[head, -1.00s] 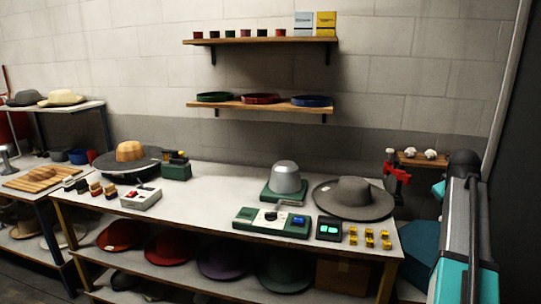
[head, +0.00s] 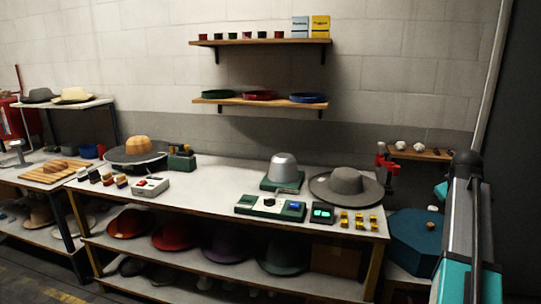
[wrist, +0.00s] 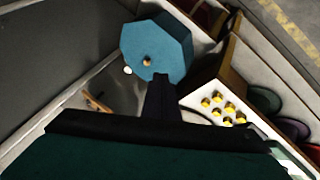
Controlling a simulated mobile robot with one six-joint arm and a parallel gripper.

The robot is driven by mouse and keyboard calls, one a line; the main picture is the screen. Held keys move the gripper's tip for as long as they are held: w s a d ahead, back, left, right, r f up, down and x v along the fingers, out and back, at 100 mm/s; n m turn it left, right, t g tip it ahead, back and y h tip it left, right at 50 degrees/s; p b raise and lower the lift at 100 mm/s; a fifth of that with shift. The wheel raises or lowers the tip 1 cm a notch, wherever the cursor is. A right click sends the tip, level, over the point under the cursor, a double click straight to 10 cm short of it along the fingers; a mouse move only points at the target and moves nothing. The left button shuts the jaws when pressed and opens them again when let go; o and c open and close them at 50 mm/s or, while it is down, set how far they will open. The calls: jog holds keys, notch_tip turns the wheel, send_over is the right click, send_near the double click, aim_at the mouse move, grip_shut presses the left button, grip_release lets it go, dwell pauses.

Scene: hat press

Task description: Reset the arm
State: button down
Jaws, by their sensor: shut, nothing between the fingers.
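My arm (head: 464,230) stands at the right side of the head view, folded upright, its gripper not visible there. In the wrist view my gripper (wrist: 160,85) is shut and empty, its dark fingers together at the middle of the picture. Beyond the fingertips is a blue eight-sided box (wrist: 157,55) with a small orange-brown knob.
The workbench (head: 225,185) holds a grey hat (head: 346,186), a silver hat form (head: 284,168), a green-and-white control unit (head: 270,207) and several yellow pieces (head: 358,219). A red tool (head: 388,164) stands by a small wall shelf (head: 420,153). Floor shows at lower left.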

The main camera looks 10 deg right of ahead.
jog(key=w+a+f+n+g+y, duration=0.1)
jog(key=w+a+f, duration=0.2)
jog(key=a+f, duration=0.65)
jog(key=w+a+f+n+g+y, duration=0.1)
jog(key=w+a+f+n+y, duration=0.15)
jog(key=a+f, duration=0.75)
jog(key=s+a+f+g, duration=0.15)
jog(key=a+f, duration=0.25)
jog(key=f, duration=0.4)
jog(key=s+a+f, duration=0.3)
jog(key=a+f, duration=0.1)
jog(key=f, duration=0.4)
jog(key=s+a+f+g, duration=0.1)
jog(key=s+a+f, duration=0.1)
jog(key=a+f, duration=0.45)
jog(key=s+a+f+g+y, duration=0.1)
jog(key=s+a+f+g, duration=0.1)
jog(key=s+a+f, duration=0.55)
jog(key=s+a+f+g, duration=0.2)
jog(key=s+a+f, duration=0.2)
jog(key=s+f, duration=0.6)
jog(key=s+a+f+m+g, duration=0.1)
jog(key=s+a+f+m, duration=0.1)
jog(key=s, duration=0.8)
jog(key=s+a+f+m+g, duration=0.1)
jog(key=s+a+f+m, duration=0.1)
jog(key=s, duration=0.8)
jog(key=shift+s+a+f+g, duration=0.35)
jog(key=shift+a+f, duration=0.1)
jog(key=shift+f, duration=0.15)
